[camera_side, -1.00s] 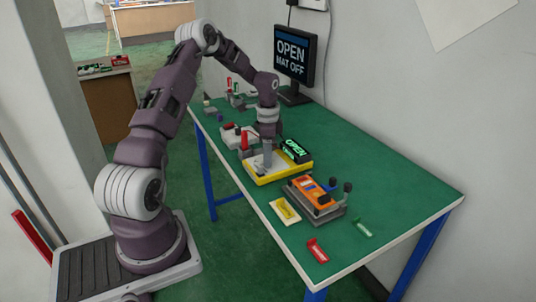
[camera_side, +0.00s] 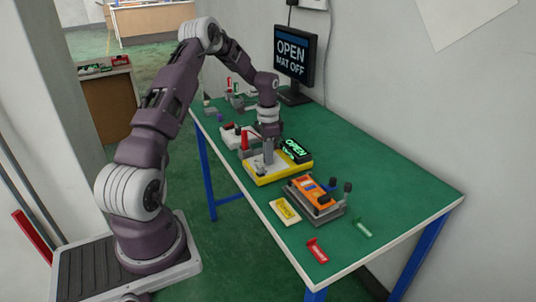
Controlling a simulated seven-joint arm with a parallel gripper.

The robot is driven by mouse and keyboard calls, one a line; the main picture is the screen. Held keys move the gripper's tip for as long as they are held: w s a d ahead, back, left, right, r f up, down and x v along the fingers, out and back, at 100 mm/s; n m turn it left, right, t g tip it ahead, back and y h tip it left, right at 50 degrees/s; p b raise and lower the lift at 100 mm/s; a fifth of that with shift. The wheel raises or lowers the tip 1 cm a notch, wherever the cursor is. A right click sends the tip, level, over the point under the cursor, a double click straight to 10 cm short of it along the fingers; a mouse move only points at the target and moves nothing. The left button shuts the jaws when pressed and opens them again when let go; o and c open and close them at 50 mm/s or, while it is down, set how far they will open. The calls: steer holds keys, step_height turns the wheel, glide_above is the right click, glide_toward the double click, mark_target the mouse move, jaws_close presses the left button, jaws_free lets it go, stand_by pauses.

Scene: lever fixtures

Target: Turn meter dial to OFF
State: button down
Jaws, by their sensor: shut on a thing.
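My gripper (camera_side: 268,160) points down at the white top of a yellow-based fixture (camera_side: 262,178) in the middle of the table. It is shut on a small part there, which the fingers hide. A red upright handle (camera_side: 245,140) stands just left of the gripper, and a black box with a green lit OPEN sign (camera_side: 296,150) stands to its right. An orange meter-like device (camera_side: 313,191) sits on a grey base nearer the front, apart from my gripper. Its dial and markings are too small to read.
A yellow card (camera_side: 285,211), a red tag (camera_side: 317,251) and a green tag (camera_side: 362,228) lie at the table's front. A monitor (camera_side: 295,58) reading OPEN, MAT OFF stands at the back. The table's right side (camera_side: 400,180) is clear.

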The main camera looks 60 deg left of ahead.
steer(key=n, duration=0.6)
steer(key=shift+a+n, duration=0.1)
steer(key=shift+n, duration=0.2)
stand_by(0.4)
steer(key=c, duration=1.2)
jaws_free()
steer(key=shift+c, duration=0.2)
steer(key=shift+r, duration=0.1)
